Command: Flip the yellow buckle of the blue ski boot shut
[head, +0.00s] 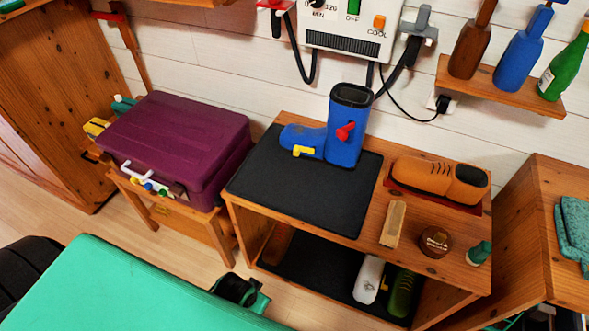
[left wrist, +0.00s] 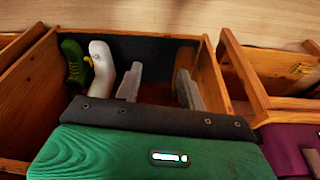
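The blue ski boot (head: 346,113) stands upright on a black mat on top of the wooden bench, its toe pointing left in the head view. Its yellow buckle (head: 303,151) is low on the foot, on the side facing me. I cannot tell how far it stands out. A red buckle (head: 345,131) sits higher, on the shaft. My left gripper (left wrist: 159,88) shows two grey fingers, apart with nothing between them, in front of the bench's lower shelf. The boot is not in the left wrist view. My right gripper is not visible.
The black mat (head: 270,185) has free room before the boot. A purple case (head: 180,140) is left. A wall heater (head: 345,30) hangs behind.

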